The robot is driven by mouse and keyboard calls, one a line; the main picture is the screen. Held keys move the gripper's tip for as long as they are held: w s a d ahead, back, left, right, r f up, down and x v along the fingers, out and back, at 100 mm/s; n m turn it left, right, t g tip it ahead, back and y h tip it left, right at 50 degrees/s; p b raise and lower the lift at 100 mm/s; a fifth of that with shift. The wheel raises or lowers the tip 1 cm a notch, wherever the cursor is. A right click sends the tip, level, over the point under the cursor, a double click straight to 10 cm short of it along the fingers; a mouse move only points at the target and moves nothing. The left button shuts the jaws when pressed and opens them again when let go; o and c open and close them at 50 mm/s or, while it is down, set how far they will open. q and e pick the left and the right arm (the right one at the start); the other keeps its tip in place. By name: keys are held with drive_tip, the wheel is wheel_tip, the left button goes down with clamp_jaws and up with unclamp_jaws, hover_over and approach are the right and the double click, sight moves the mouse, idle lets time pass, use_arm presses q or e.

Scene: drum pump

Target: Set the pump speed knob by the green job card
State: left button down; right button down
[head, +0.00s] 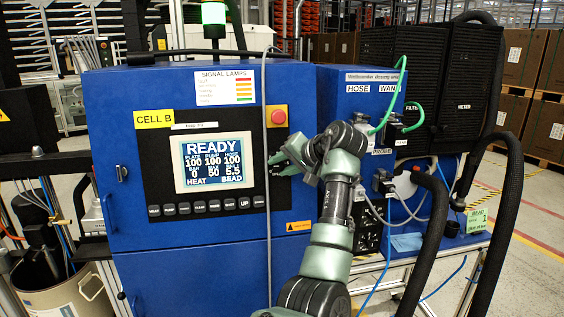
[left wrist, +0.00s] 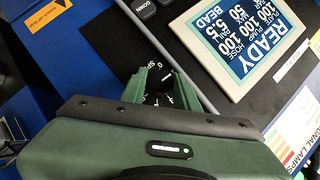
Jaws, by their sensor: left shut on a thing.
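My left gripper (head: 279,162) is at the blue cabinet's black control panel, just right of the screen. In the left wrist view its green fingers (left wrist: 157,92) are closed around the dark speed knob (left wrist: 158,99). Part of a white dial scale and lettering shows beside the fingers; the knob's exact setting cannot be read. In the head view the gripper hides the knob. The green job card (head: 477,220) stands at the right end of the bench; it shows a large 1 and smaller text I cannot read surely. My right gripper is not in view.
The screen (head: 208,162) reads READY, with several values, HEAT and BEAD. A red emergency stop button (head: 278,117) sits above my gripper. A grey cable (head: 266,230) hangs down the cabinet front. Thick black hoses (head: 500,210) hang at the right.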

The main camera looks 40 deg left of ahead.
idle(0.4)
use_arm(q)
drive_tip(key=c, duration=1.1)
unclamp_jaws()
drive_tip(key=shift+b+v, duration=0.8)
drive_tip(key=shift+v, duration=3.1)
drive_tip(key=shift+s, duration=0.1)
